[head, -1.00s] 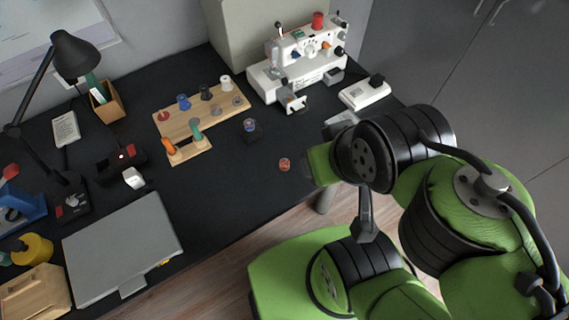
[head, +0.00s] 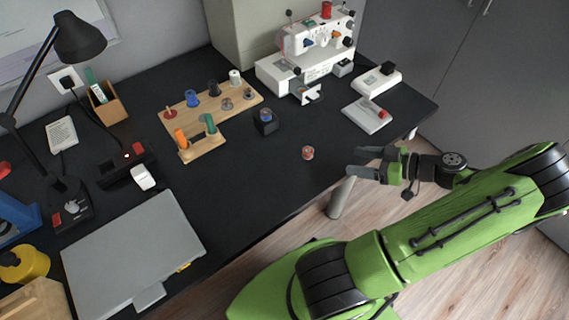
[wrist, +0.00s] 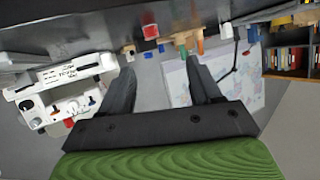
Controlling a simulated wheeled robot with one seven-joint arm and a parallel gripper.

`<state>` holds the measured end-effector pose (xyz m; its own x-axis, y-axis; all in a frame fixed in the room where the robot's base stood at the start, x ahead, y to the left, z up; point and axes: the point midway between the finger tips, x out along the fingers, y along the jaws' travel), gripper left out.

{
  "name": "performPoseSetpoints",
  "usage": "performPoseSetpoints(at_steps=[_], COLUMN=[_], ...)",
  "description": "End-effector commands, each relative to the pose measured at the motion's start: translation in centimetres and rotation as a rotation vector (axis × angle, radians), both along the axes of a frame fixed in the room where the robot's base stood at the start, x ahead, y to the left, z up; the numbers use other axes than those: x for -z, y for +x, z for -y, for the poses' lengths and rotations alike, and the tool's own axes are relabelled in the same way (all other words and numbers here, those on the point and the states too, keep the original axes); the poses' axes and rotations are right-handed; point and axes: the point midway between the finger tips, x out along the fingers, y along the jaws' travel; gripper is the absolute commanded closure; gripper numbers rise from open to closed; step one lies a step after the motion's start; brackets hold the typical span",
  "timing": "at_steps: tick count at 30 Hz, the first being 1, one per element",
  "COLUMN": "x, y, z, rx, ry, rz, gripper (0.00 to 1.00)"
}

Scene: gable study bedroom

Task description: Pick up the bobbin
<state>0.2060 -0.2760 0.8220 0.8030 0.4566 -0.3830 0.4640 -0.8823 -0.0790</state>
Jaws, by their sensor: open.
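A small reddish bobbin (head: 307,153) stands alone on the black desk (head: 255,175), near its front edge. My gripper (head: 357,161) is at the desk's front edge, to the right of the bobbin, with its fingers pointing left toward it. The two grey fingers are apart with nothing between them, and a clear gap separates them from the bobbin. In the wrist view the open fingers (wrist: 160,82) reach upward in a tilted picture. A small red thing (wrist: 150,31) beyond them looks like the bobbin, but I cannot be sure.
A wooden spool rack (head: 210,115) and a small black block (head: 266,124) stand behind the bobbin to the left. A white sewing machine (head: 300,70) stands at the back. The desk around the bobbin is clear.

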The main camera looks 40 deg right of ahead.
Motion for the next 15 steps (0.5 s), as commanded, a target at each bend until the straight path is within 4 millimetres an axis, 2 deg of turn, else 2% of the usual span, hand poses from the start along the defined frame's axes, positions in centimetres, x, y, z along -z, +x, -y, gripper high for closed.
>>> performPoseSetpoints(at_steps=[2,5,15], x=[1.0,1.2,3.6], y=[-1.2,-1.1,5.8], z=[1.2,1.4,-1.9], rx=[0.052,0.068,0.063], ry=[-0.018,-0.033,-0.030], rz=[0.090,0.129,0.125], gripper=[0.37,0.37,0.37])
